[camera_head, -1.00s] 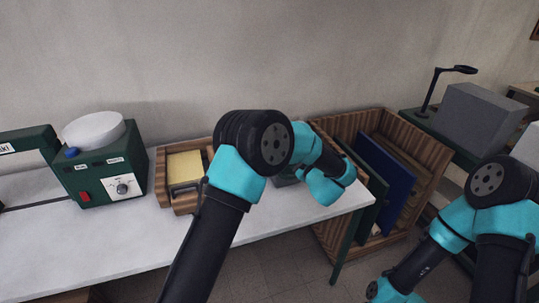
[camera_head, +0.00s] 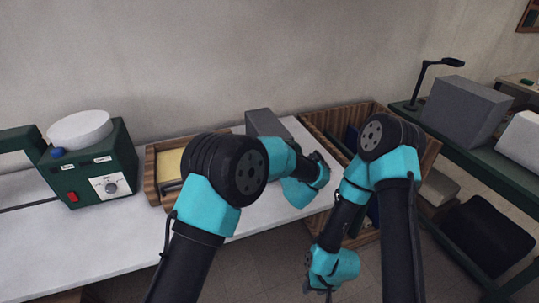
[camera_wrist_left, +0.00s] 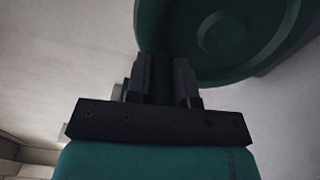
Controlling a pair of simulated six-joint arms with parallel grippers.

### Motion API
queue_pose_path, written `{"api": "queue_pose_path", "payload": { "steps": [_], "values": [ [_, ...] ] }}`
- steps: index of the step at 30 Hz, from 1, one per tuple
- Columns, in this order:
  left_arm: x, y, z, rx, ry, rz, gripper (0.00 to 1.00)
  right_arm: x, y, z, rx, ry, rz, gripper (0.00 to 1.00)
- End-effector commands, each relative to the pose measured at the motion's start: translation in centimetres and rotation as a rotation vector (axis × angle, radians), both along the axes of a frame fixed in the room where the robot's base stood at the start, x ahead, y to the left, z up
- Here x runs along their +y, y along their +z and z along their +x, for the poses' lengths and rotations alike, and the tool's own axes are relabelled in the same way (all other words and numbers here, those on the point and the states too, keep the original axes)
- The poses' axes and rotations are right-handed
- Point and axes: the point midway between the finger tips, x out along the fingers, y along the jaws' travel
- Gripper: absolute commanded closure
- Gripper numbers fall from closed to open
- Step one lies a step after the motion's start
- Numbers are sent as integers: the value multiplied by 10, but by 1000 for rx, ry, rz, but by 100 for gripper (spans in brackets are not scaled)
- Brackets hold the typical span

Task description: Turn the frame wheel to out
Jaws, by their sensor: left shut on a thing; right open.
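In the left wrist view, a large dark green round part with a raised rim and a round hub, which looks like the frame wheel (camera_wrist_left: 235,35), fills the upper right. My left gripper (camera_wrist_left: 160,70) is at its left edge, with its fingers closed on dark green material there. Its exact hold is too dark to make out. In the head view the wheel and my left fingertips are hidden by my left arm. My right gripper (camera_head: 322,292) hangs low at the bottom, in front of the table edge, empty and apart from the wheel.
A green machine (camera_head: 85,170) with a white bowl, red switch and dial stands at the left. A wooden tray (camera_head: 150,175) and grey box (camera_head: 264,122) sit on the white table (camera_head: 90,245). A wooden crate (camera_head: 320,120) with panels stands behind my right arm.

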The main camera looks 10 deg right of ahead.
Motion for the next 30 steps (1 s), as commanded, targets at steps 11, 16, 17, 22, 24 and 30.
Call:
{"api": "queue_pose_path", "payload": {
  "steps": [11, 16, 17, 22, 24, 30],
  "values": [
    [-4, -9, -4, -30, -16, -180, 100, 0, 0, 0, 0, 0, 0, 57],
    [-4, -10, -5, -34, -18, -201, 100, 0, 0, 0, 0, 0, 0, 57],
    [-4, -10, -5, -34, -18, -202, 100, 0, 0, 0, 0, 0, 0, 57],
    [-4, -11, -5, -34, -17, -202, 100, 0, 0, 0, 0, 0, 0, 57],
    [-4, -11, -5, -33, -18, -202, 100, 0, 0, 0, 0, 0, 0, 57],
    [-4, -11, -5, -33, -18, -201, 64, 0, 0, 0, 0, 0, 0, 57]
  ]
}}
